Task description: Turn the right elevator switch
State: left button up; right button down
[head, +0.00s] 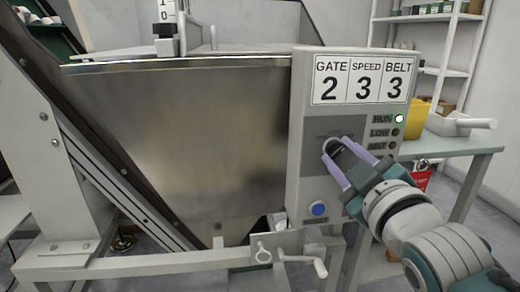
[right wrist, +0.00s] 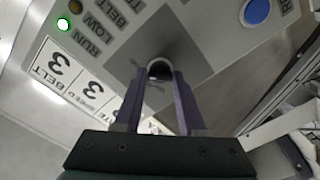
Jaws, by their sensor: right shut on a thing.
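The elevator switch (right wrist: 159,69) is a small dark round knob with a pale rim on the front of the grey control box (head: 301,125). My right gripper (head: 338,152) reaches in from the lower right. Its two purple fingers are shut on the switch, one on each side, as the right wrist view also shows (right wrist: 160,78). The fingers partly hide the switch and its label, so its turned position cannot be read. My left gripper is not in view.
The box's sign (head: 362,89) reads GATE 2, SPEED 3, BELT 3. The RUN lamp (head: 399,118) glows green; LOW and BELT lamps look dim. A blue button (head: 318,208) sits below the switch. A metal hopper (head: 190,140) stands left, a table (head: 455,143) right.

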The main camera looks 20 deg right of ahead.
jog(key=shift+c, duration=2.4)
grip_release()
jog(key=shift+s, duration=0.1)
jog(key=shift+s+a, duration=0.1)
jog(key=shift+s, duration=0.25)
jog(key=p+v, duration=0.2)
jog(key=v, duration=0.7)
